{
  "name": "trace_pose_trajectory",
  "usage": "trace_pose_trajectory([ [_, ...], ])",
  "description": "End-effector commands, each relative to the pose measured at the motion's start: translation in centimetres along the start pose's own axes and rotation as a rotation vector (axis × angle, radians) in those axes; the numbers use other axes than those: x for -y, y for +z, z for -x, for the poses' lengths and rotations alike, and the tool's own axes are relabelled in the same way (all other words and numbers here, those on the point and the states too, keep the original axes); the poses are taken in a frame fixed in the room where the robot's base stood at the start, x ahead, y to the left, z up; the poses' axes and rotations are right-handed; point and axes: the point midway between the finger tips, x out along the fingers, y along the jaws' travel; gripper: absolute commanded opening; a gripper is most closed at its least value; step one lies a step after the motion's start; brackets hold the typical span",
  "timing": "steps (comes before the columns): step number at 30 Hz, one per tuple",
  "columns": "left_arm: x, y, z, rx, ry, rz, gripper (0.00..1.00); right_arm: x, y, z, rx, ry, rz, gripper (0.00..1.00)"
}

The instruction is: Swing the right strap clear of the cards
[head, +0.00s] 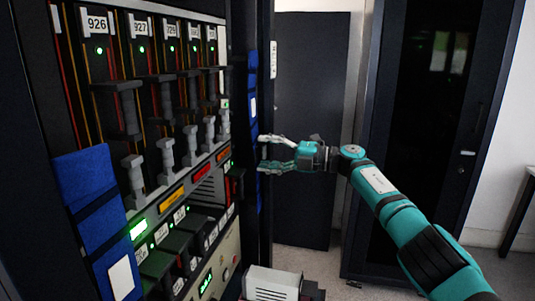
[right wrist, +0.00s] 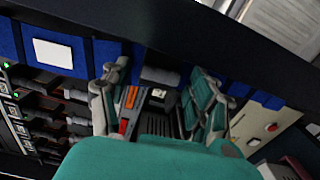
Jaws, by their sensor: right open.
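The right strap (head: 253,120) is a blue band with a white label, hanging upright along the right edge of the card rack. In the right wrist view the strap (right wrist: 98,60) runs across the upper part, behind the fingertips. My right gripper (head: 264,153) comes from the right and is open at the strap's middle. Its two fingers also show spread in the right wrist view (right wrist: 155,82); I cannot tell whether they touch the strap. The cards (head: 127,95) are dark numbered modules with grey handles, left of the strap. My left gripper is out of view.
A second blue strap (head: 98,215) hangs at the rack's left. A panel with lit displays (head: 205,282) and a grey box (head: 272,284) lie below. A dark cabinet (head: 425,90) stands at the right. Open floor shows between the rack and the cabinet.

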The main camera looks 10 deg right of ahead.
Motion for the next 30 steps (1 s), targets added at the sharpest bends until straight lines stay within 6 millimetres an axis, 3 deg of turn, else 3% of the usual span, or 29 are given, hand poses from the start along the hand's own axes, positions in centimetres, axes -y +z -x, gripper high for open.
trace_pose_trajectory([
  [5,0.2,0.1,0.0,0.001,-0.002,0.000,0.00,0.1,0.1,0.9,0.001,0.000,0.000,0.62],
  [8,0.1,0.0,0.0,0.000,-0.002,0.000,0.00,0.1,0.1,2.5,0.002,-0.001,0.002,0.62],
  [15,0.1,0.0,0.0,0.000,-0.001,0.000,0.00,0.1,0.1,7.7,0.004,-0.001,0.000,0.62],
  [21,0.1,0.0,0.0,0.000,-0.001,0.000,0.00,0.1,0.1,10.8,0.002,-0.001,0.000,0.62],
  [30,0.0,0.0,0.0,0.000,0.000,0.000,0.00,0.0,0.0,12.0,0.000,0.000,0.000,0.62],
])
